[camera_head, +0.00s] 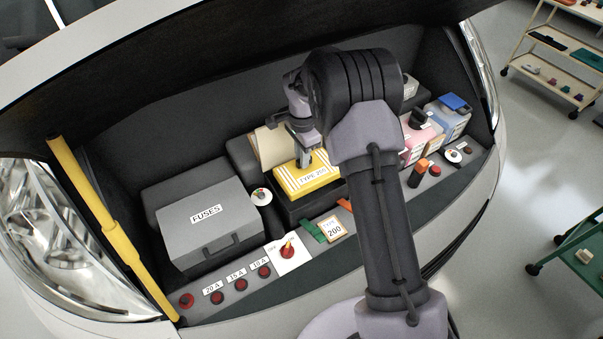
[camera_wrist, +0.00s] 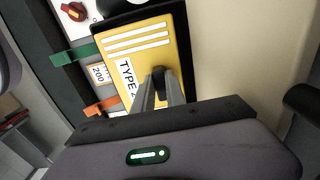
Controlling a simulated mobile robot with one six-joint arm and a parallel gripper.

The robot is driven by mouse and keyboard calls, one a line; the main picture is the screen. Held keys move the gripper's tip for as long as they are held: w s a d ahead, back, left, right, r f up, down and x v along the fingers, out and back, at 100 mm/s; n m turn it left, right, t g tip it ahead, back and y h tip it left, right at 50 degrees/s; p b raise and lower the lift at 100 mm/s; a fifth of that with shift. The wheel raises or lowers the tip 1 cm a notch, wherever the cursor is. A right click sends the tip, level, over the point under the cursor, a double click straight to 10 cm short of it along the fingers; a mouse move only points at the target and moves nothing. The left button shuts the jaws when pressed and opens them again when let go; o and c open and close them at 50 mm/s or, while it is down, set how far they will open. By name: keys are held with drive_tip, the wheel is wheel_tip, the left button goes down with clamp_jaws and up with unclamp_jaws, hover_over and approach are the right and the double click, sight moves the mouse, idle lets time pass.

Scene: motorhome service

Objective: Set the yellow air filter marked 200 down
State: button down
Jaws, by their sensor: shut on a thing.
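The yellow air filter (camera_head: 287,182) is a flat block with white stripes and a TYPE label, whose number is hard to read in the head view. In the wrist view the filter (camera_wrist: 140,32) fills the middle, its label partly hidden by my fingers. My gripper (camera_head: 304,160) is shut on the filter from above; its fingers (camera_wrist: 160,88) close at a dark grip on its top face. The filter is over or in a black housing (camera_head: 293,209), whose dark rim (camera_wrist: 182,25) shows around it. I cannot tell whether it rests there. My arm hides its right side.
A cream lid (camera_head: 270,146) stands open behind the housing. In front are a TYPE 200 card (camera_head: 334,230), a green clip (camera_head: 312,231), an orange clip (camera_head: 344,204) and a red rotary switch (camera_head: 287,252). A grey FUSES box (camera_head: 209,218) is left; a blue-capped container (camera_head: 452,114) is right.

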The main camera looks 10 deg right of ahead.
sight(302, 173)
wheel_tip(302, 173, down, 8)
drive_tip(key=shift+w+b, duration=0.15)
drive_tip(key=shift+b, duration=0.35)
drive_tip(key=shift+w, duration=0.1)
drive_tip(key=shift+f, duration=0.1)
drive_tip(key=c, duration=1.4)
unclamp_jaws()
drive_tip(key=shift+o, duration=0.2)
